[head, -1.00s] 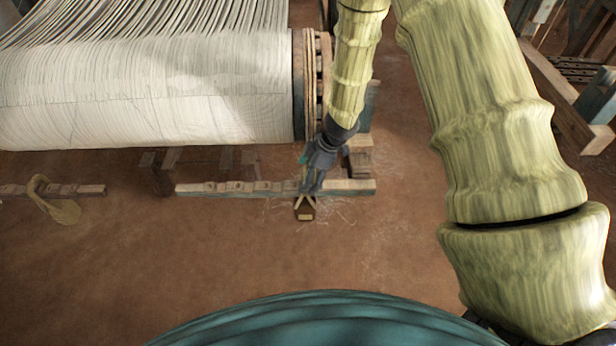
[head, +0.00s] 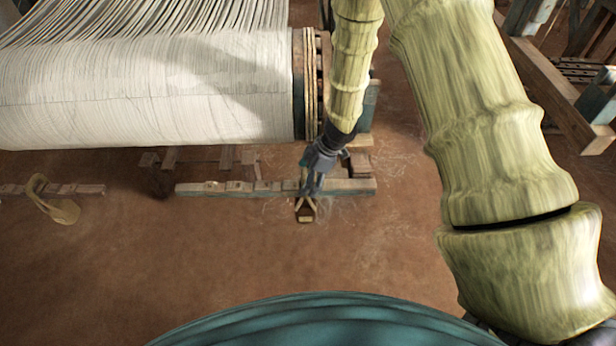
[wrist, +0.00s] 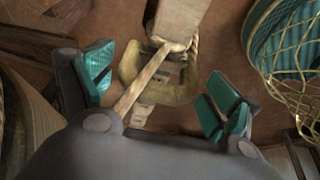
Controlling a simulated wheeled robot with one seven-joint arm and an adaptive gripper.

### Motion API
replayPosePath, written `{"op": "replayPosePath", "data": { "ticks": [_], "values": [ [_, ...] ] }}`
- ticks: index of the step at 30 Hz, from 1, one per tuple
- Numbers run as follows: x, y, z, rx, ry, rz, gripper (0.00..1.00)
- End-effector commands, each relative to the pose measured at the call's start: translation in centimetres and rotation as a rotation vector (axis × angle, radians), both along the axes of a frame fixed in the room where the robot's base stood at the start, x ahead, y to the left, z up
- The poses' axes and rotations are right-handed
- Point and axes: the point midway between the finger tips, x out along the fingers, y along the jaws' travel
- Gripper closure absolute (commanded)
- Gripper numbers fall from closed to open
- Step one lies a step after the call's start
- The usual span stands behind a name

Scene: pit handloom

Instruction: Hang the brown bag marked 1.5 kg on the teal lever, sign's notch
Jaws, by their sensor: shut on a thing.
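The brown bag (head: 306,216) hangs from pale straps just below my gripper (head: 311,188) in the head view. Its weight mark is not readable. The bag is at the front side of a notched wooden lever (head: 348,186) with a teal face, near its right end. My gripper is shut on the bag's upper part; in the wrist view a pale strap (wrist: 150,80) runs between the teal-padded fingers (wrist: 160,95). My gripper covers the part of the lever behind it, so I cannot tell whether the strap touches a notch. No sign is readable.
The white warp roller (head: 150,100) stands behind. A wooden frame (head: 555,90) is at the upper right. The brown floor in front is clear.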

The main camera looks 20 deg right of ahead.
Motion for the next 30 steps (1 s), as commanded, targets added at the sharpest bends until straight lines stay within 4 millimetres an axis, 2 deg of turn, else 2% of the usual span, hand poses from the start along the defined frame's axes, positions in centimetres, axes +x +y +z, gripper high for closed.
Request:
{"op": "replayPosePath", "data": {
  "ticks": [30],
  "values": [
    [0.02,0.01,-0.46,0.001,0.000,0.000,0.82]
  ]
}}
